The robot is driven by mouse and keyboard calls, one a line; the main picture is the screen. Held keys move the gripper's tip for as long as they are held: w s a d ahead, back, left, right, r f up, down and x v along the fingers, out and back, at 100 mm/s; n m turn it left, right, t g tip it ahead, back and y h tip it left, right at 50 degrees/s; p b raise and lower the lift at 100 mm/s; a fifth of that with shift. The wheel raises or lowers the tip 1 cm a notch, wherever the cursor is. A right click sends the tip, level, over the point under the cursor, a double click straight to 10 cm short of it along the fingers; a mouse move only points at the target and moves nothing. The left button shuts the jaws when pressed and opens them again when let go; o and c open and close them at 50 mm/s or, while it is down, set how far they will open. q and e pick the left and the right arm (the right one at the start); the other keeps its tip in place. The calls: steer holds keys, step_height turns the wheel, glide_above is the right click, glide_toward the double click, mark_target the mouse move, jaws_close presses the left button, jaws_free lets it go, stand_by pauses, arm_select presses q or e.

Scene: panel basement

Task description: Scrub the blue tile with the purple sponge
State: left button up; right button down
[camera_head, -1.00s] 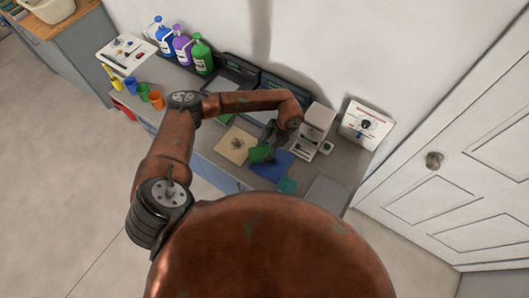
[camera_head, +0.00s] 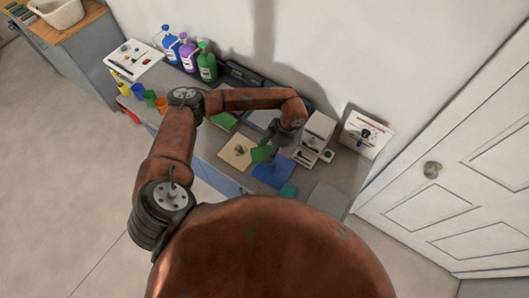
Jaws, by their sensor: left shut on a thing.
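The blue tile (camera_head: 272,174) lies flat on the grey counter, below my left gripper in the picture. My left gripper (camera_head: 268,151) hangs just above the tile's upper edge, shut on a small green piece (camera_head: 261,155). I cannot tell whether this piece touches the tile. No purple sponge is visible to me; the only clear purple thing is a bottle (camera_head: 188,57) at the back. My right gripper is not in view.
A beige tile (camera_head: 236,154) with a small grey thing lies left of the blue one. A teal piece (camera_head: 289,189) lies at its lower right corner. A white stepped holder (camera_head: 316,132) stands to the right. Several cups and bottles stand at the left.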

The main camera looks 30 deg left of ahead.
arm_select(q)
steer(key=shift+r+p, duration=0.65)
steer(key=shift+r, duration=0.8)
